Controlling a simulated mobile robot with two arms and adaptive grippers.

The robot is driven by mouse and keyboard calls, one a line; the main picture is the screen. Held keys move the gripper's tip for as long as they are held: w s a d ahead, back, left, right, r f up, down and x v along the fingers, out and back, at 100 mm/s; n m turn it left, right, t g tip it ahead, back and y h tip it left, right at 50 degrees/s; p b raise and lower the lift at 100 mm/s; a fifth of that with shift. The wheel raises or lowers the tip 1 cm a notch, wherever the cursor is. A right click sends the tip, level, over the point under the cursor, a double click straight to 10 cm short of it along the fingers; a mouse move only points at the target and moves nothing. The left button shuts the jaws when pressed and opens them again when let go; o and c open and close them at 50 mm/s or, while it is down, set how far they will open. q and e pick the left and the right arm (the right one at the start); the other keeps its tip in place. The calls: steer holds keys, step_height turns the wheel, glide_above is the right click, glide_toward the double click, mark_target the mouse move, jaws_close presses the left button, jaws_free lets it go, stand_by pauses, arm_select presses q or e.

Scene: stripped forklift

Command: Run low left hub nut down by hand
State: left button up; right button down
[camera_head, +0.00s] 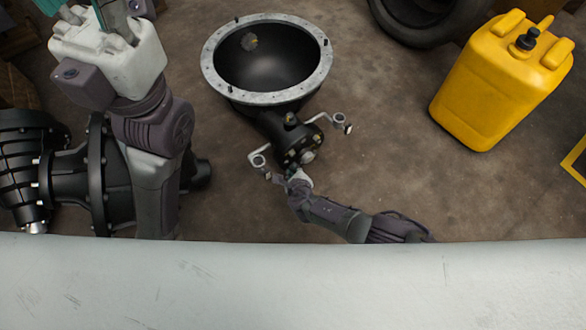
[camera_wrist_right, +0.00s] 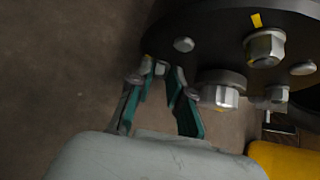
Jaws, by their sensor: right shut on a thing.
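The dark hub (camera_head: 292,143) sits at the lower end of the black axle housing in the head view. In the right wrist view its dark flange (camera_wrist_right: 225,28) fills the upper right, with silver nuts and stud ends on it. My right gripper (camera_head: 297,177) reaches the hub's lower edge from the right. Its teal fingers (camera_wrist_right: 164,72) close on a small grey piece, the low left hub nut (camera_wrist_right: 160,69), mostly hidden between the tips. How far it is threaded cannot be seen. My left gripper (camera_head: 85,12) is open at the top left, its tips cut off by the frame.
A wide bowl-shaped housing (camera_head: 314,92) with a pale rim stands above the hub. Metal brackets (camera_head: 258,160) flank the hub. A yellow canister (camera_head: 490,95) stands at the right, a tyre (camera_head: 425,22) at the top. Black machinery (camera_head: 85,180) lies at the left. Floor right of the hub is clear.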

steer(key=shift+m+g+y, duration=0.5)
steer(key=shift+g+y, duration=0.1)
steer(key=c, duration=1)
jaws_free()
steer(key=shift+a, duration=0.1)
steer(key=shift+s+r, duration=0.3)
steer(key=shift+s, duration=0.3)
steer(key=v, duration=0.6)
steer(key=shift+w+d+r, duration=0.1)
steer(key=shift+d+r, duration=0.05)
steer(key=shift+d, duration=0.05)
